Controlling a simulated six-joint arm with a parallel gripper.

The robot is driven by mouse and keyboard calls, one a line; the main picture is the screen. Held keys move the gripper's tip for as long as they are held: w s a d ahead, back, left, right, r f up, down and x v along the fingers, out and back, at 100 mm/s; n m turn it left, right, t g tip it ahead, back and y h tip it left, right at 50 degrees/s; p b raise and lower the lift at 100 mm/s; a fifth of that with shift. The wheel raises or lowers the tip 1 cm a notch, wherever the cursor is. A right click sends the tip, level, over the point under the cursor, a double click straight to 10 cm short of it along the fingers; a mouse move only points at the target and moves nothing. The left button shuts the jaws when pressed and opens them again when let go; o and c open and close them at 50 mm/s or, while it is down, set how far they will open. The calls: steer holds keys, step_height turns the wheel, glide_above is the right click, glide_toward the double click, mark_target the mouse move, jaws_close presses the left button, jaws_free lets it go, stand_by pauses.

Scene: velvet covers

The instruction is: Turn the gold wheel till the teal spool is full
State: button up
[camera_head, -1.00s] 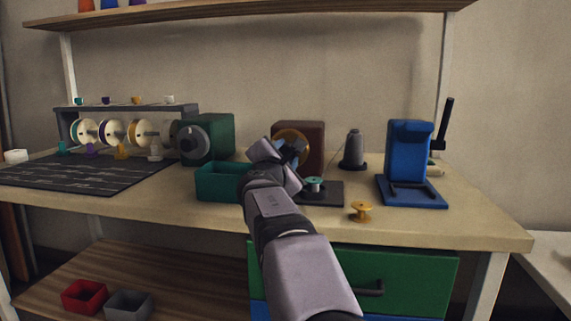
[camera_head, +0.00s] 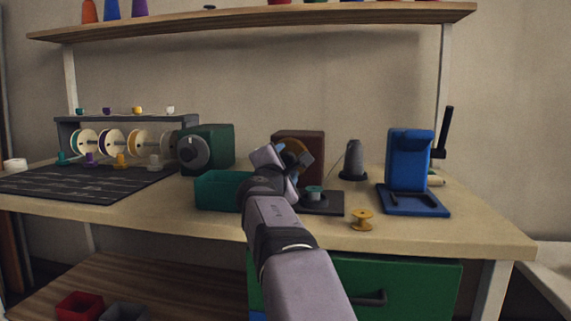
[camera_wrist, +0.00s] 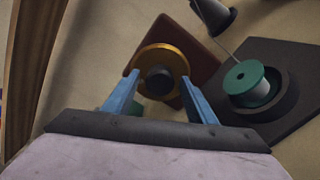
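The gold wheel (camera_wrist: 176,60), a ring with a dark hub, sits on the front of a brown box (camera_wrist: 204,62). It shows partly behind my gripper in the head view (camera_head: 303,148). My gripper (camera_wrist: 160,77) is open, its two blue fingers spread to the left and right of the wheel's hub, near the rim. I cannot tell whether they touch it. The teal spool (camera_wrist: 242,76) stands in a round dark holder on a black base, right of the wheel; it also shows in the head view (camera_head: 314,191). A thin grey thread runs to it. How full it is cannot be told.
A grey thread cone (camera_head: 352,160) stands behind the spool. A blue device (camera_head: 408,160) with a black lever stands right, a teal bin (camera_head: 218,190) and green machine (camera_head: 212,147) left.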

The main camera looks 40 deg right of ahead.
stand_by(0.3)
steer(key=shift+v, duration=3.7)
steer(key=shift+r, duration=0.1)
steer(key=s+a+r+m+g+y+p, duration=0.6)
steer(key=s+a+r+p, duration=0.4)
steer(key=p, duration=2.5)
steer(key=s+a+r+m+g+y+p, duration=0.6)
steer(key=s+a+r+p, duration=0.5)
steer(key=p, duration=2.5)
steer(key=s+a+m, duration=0.2)
steer(key=s+a, duration=0.1)
steer(key=s, duration=0.1)
steer(key=shift+s+a+m+g+y, duration=0.3)
steer(key=shift+g+y, duration=0.1)
